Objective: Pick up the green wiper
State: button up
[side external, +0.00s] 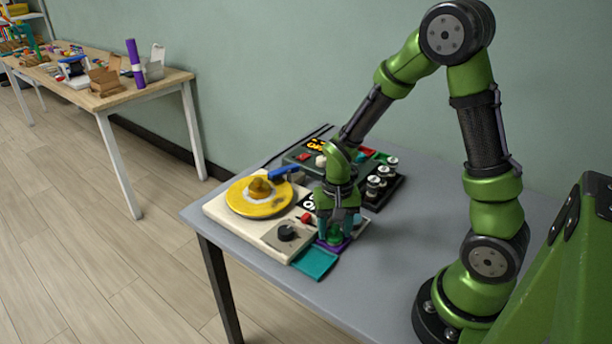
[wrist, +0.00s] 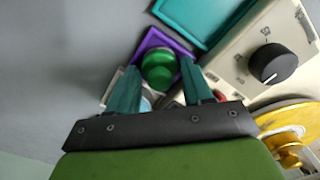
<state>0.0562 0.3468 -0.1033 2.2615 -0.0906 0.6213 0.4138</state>
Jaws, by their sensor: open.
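A green round-topped piece, which looks like the green wiper (side external: 335,239), stands in a small purple tray (side external: 347,245) near the front edge of the table. In the wrist view the green wiper (wrist: 159,70) shows as a round green top inside the purple tray (wrist: 146,42). My gripper (side external: 337,226) points down over it. In the wrist view the teal fingers of my gripper (wrist: 160,72) are apart, one on each side of the green piece. I cannot tell whether either finger touches it. The lower part of the green piece is hidden.
A teal tray (side external: 315,262) lies beside the purple one. A cream machine with a black knob (side external: 287,232) and a yellow disc (side external: 258,197) stands close on the left. A black rack with several white-topped pots (side external: 381,180) is behind. The grey table (side external: 400,245) is clear at right.

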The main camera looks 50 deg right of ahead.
aim_at(335, 226)
jog(key=shift+c, duration=0.4)
jog(key=c, duration=0.6)
notch_tip(335, 226, up, 10)
jog(key=shift+r, duration=0.1)
jog(key=o, duration=0.5)
jog(key=shift+c, duration=0.2)
jog(key=c, duration=0.4)
jog(key=shift+o, duration=0.2)
jog(key=d+f, duration=0.1)
jog(key=d, duration=0.6)
jog(key=shift+d+f, duration=0.15)
jog(key=shift+f, duration=2.85)
